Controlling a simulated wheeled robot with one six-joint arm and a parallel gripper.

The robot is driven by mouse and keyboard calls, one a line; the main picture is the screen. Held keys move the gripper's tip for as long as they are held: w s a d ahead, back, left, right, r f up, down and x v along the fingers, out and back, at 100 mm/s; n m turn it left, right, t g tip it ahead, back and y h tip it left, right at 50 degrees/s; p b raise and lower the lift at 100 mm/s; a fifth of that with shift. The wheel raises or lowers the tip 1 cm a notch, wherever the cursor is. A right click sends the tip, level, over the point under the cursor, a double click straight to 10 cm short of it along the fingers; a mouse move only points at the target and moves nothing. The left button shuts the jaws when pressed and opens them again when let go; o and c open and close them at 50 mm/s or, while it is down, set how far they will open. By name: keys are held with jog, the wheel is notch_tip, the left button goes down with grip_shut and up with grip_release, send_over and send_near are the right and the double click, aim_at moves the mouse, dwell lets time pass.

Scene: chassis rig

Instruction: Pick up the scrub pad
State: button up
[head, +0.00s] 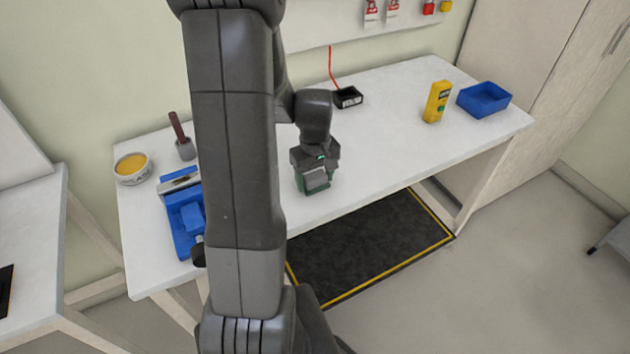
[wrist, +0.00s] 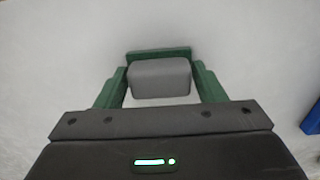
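The scrub pad is a grey block with a green strip along its far side. In the wrist view the grey block (wrist: 160,80) sits between the two green fingers of my gripper (wrist: 160,75), their tips close against its left and right sides. I cannot tell whether they press on it. In the head view my gripper (head: 314,180) points down over the white workbench near its front edge, with the grey of the pad (head: 316,180) showing at the fingers. The pad's underside is hidden, so I cannot tell if it rests on the bench.
A blue vise (head: 183,220), a bowl (head: 132,168) and a grey holder (head: 185,149) stand left on the workbench (head: 390,135). A black box (head: 347,97) lies behind my gripper. Bench space between is clear.

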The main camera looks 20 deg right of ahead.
aim_at(315, 175)
jog(key=c, duration=0.3)
jog(key=shift+r, duration=0.1)
jog(key=shift+c, duration=0.2)
notch_tip(315, 175, up, 10)
jog(key=shift+f, duration=0.1)
jog(key=shift+o, duration=0.9)
jog(key=shift+c, duration=0.4)
